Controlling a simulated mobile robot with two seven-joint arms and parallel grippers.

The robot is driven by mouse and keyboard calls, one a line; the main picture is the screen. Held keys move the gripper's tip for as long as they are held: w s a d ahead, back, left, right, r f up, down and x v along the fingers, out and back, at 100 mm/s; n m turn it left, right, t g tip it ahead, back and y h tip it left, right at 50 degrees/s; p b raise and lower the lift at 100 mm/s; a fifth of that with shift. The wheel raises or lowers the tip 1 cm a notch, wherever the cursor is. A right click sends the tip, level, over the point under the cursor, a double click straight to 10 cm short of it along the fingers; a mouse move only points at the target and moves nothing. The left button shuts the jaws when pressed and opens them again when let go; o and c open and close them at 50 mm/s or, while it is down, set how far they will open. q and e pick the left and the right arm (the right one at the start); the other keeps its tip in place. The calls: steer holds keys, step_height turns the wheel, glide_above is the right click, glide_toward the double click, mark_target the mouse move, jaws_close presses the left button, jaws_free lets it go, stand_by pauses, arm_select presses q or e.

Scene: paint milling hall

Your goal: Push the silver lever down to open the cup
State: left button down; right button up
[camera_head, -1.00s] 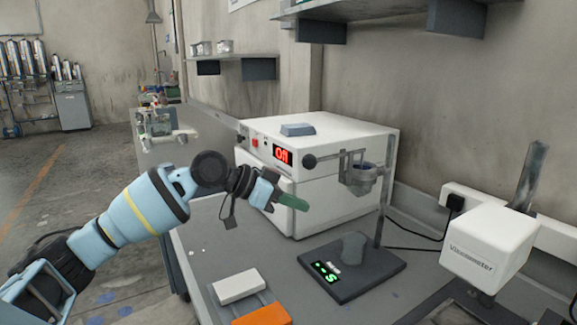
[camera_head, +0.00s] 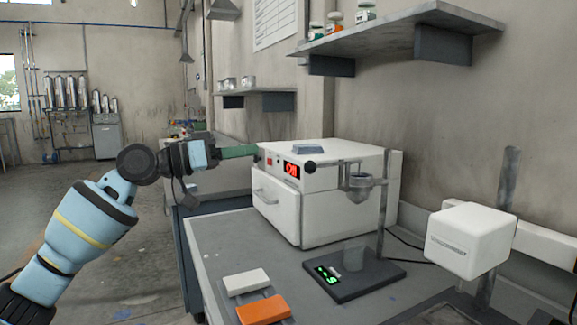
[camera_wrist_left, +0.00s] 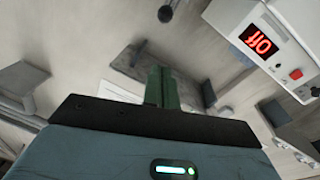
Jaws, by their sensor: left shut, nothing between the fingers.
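The metal cup (camera_head: 359,192) hangs in its holder on an upright stand in front of the white oven. The lever's dark ball knob (camera_head: 310,167) sticks out left of the cup; its silver rod is hard to make out. The knob also shows at the top of the left wrist view (camera_wrist_left: 165,14). My left gripper (camera_head: 252,151) has green fingers, shut and empty, pointing right. In the picture they are left of the knob and slightly higher, with a gap between. The shut fingers also show in the left wrist view (camera_wrist_left: 162,88). My right gripper is out of view.
The white oven (camera_head: 330,205) with a red display stands behind the cup. A dark scale (camera_head: 352,278) with a grey beaker sits below it. White and orange blocks (camera_head: 263,309) lie at the bench's front. A white viscometer (camera_head: 470,240) is at the right.

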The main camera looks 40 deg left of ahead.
arm_select(q)
steer(key=shift+s+a+r, duration=0.25)
steer(key=shift+s+r, duration=0.15)
steer(key=shift+s, duration=0.15)
steer(key=shift+w, duration=0.1)
steer(key=w+d+f+p, duration=0.2)
steer(key=w+d+p, duration=0.2)
steer(key=w, duration=0.5)
steer(key=shift+w+d+f+p, duration=0.25)
steer(key=shift+d+f+p, duration=0.1)
steer(key=shift+d, duration=0.7)
